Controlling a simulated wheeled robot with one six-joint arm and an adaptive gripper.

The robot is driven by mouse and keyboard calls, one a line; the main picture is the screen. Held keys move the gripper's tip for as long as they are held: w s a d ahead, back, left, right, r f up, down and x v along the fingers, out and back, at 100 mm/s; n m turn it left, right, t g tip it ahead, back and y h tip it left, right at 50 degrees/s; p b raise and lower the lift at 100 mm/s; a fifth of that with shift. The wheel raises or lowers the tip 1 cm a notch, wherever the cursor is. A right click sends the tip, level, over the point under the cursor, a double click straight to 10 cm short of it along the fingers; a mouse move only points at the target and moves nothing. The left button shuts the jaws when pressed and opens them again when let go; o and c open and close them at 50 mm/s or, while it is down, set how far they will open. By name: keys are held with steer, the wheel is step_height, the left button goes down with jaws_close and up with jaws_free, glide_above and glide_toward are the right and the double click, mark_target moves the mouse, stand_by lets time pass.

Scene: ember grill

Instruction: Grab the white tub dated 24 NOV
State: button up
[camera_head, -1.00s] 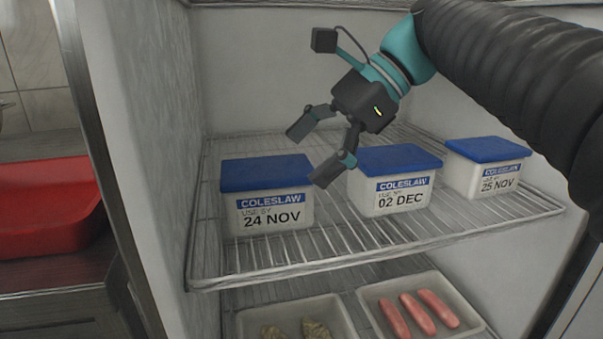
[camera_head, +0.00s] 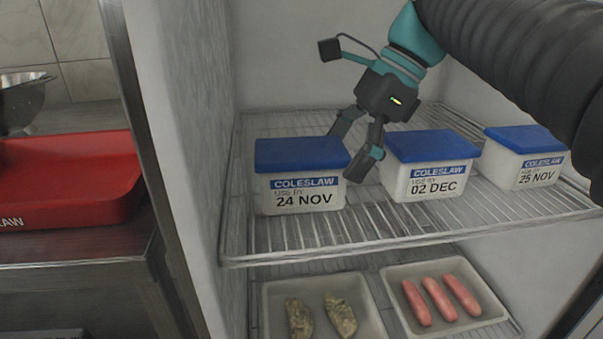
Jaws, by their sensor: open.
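The white tub dated 24 NOV (camera_head: 304,194) has a blue lid and stands upright at the left of the upper wire shelf. My gripper (camera_head: 350,160) is open and empty. It points down at the right side of this tub, by the gap between it and the 02 DEC tub. One finger is partly hidden behind the tub's lid; the other shows in front of the gap. I cannot tell whether either finger touches the tub.
The 02 DEC tub (camera_head: 426,184) stands close to the right of my gripper, and the 25 NOV tub (camera_head: 538,171) is farther right. The wire shelf (camera_head: 320,243) is bare in front. Trays with sausages (camera_head: 440,303) and other food lie below. The fridge wall is at left, a red tray (camera_head: 65,190) outside.

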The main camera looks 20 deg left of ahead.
mark_target(315, 147)
steer(key=s+a, duration=0.1)
steer(key=a, duration=0.1)
steer(key=s+a, duration=0.1)
steer(key=a, duration=0.1)
steer(key=shift+s, duration=0.15)
steer(key=shift+s+a+f, duration=0.15)
steer(key=shift+a+f, duration=0.2)
steer(key=shift+f, duration=0.2)
steer(key=shift+c, duration=0.3)
steer(key=c, duration=1.4)
steer(key=shift+o, duration=0.2)
steer(key=shift+r, duration=0.15)
